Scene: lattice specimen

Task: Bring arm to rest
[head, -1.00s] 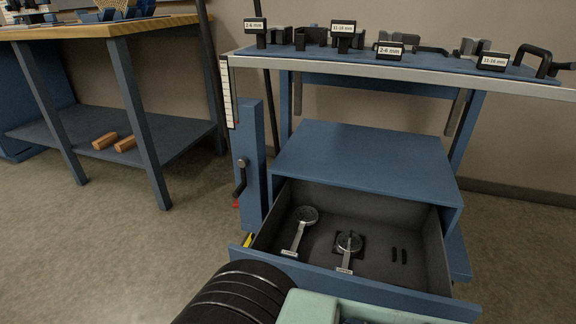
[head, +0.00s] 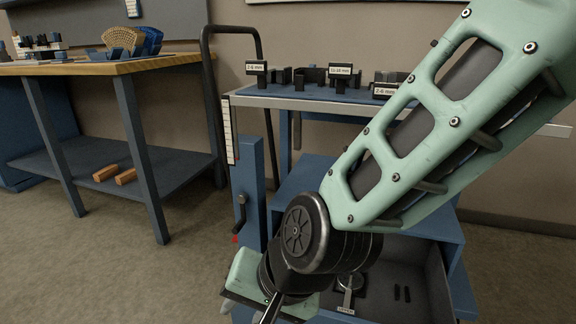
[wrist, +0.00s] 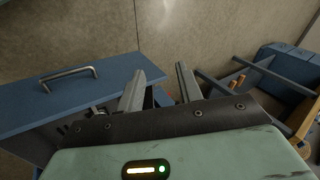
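My arm (head: 450,120) now spans the right half of the head view, with its pale green link sloping down to a black joint. My arm hides the drawer's left part.
A blue rack table (head: 300,100) with labelled holders stands behind my arm. A wooden-topped bench (head: 100,67) is at left, with two wooden pieces (head: 105,173) on its lower shelf. The wrist view shows a blue front with a handle (wrist: 70,76). Floor at left is clear.

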